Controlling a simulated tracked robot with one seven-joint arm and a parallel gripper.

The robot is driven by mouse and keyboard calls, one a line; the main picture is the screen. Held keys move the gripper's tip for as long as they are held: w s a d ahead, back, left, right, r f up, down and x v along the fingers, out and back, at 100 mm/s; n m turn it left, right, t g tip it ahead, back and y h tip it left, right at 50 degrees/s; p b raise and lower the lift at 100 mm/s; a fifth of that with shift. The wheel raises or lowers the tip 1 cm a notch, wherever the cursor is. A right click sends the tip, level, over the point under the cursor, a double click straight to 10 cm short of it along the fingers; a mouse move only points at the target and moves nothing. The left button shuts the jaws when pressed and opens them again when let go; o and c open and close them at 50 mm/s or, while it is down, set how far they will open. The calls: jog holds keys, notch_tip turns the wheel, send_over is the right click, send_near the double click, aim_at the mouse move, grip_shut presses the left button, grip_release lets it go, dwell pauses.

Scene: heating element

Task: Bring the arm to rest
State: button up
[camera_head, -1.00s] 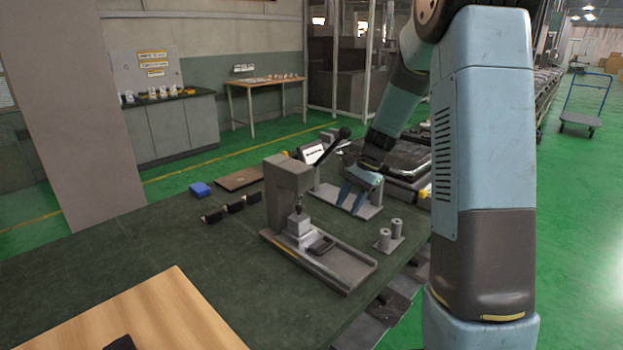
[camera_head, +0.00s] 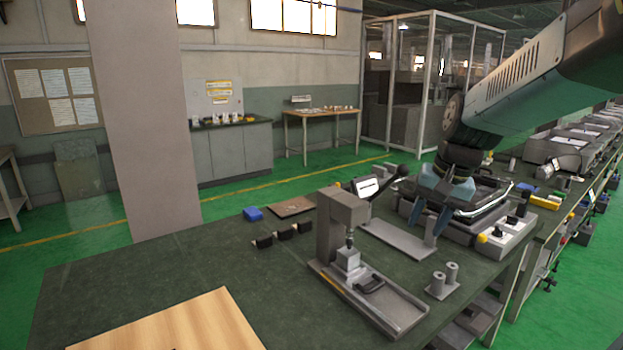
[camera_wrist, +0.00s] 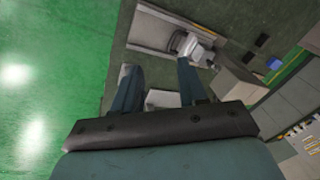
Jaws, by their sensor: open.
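My gripper (camera_head: 431,222) points down above the right part of the dark green workbench (camera_head: 150,275) in the head view. Its two blue-grey fingers are apart and I see nothing between them. In the wrist view my gripper (camera_wrist: 157,88) shows the same spread fingers, with part of a light plate behind and between them. The grey press (camera_head: 340,225) with a black lever stands to the left of the gripper, on a long metal base (camera_head: 395,312). Whether the fingertips touch the grey plate (camera_head: 385,236) behind the press I cannot tell.
Two small metal cylinders (camera_head: 445,275) stand on a plate near the bench's right edge. A blue block (camera_head: 253,214), several black clips and a brown board (camera_head: 291,206) lie left of the press. A wooden board (camera_head: 175,325) lies in front.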

jog(key=s+r+n+t+h, duration=0.1)
jog(key=s+r+n+t, duration=0.2)
jog(key=s, duration=1)
jog(key=shift+d+r+n+h, duration=0.3)
jog(key=shift+n+h, duration=0.1)
jog(key=shift+n, duration=0.2)
